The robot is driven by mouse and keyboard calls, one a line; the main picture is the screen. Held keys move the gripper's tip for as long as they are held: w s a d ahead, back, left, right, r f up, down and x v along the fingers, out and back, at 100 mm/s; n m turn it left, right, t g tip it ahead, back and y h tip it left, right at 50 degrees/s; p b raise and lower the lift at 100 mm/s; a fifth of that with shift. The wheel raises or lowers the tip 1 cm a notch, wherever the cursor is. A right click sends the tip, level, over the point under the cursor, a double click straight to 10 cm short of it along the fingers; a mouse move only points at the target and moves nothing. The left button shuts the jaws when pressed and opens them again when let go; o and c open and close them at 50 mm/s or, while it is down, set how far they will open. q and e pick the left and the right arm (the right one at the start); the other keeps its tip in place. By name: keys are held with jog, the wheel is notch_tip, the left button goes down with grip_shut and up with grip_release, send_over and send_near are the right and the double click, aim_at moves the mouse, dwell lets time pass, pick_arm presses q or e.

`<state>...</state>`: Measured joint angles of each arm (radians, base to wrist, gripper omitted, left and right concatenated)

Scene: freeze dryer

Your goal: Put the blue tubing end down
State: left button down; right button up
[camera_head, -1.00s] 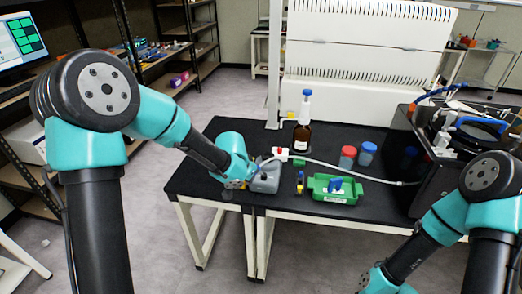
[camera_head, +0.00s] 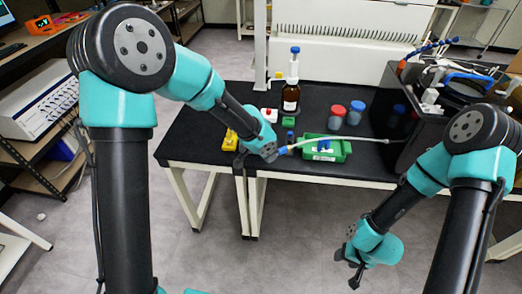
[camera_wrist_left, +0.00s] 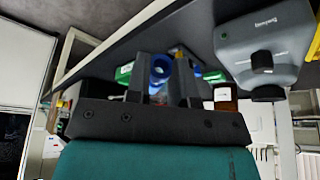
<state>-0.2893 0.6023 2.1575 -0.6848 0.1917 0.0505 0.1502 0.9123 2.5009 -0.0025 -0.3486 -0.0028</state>
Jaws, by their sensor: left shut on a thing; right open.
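The blue tubing end (camera_head: 283,150) is in my left gripper (camera_head: 277,153), over the front part of the black table, just left of the green tray. The left wrist view also shows the blue tubing end (camera_wrist_left: 160,70) between the two fingers of the left gripper (camera_wrist_left: 162,85), with its round opening visible. The pale tubing (camera_head: 350,138) runs right from it, above the green tray, toward the black machine. My right gripper (camera_head: 354,274) is open and empty, low in front of the table, away from the tubing.
The green tray (camera_head: 342,152) stands on the black table (camera_head: 190,135). Behind it are a brown bottle (camera_head: 290,98), a red-capped jar (camera_head: 337,116) and a blue-capped jar (camera_head: 355,111). A yellow object (camera_head: 230,140) lies left. A grey device (camera_wrist_left: 265,50) shows in the left wrist view.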

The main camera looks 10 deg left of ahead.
pick_arm(q)
jog(key=shift+s+d+f+m+g, duration=0.2)
jog(key=shift+d+m, duration=0.2)
jog(key=shift+d, duration=0.4)
jog(key=shift+s+d+f+m+g, duration=0.1)
jog(key=shift+d+f+m, duration=0.1)
jog(key=shift+d+m, duration=0.4)
jog(key=shift+d, duration=0.15)
pick_arm(e)
jog(key=shift+w, duration=0.1)
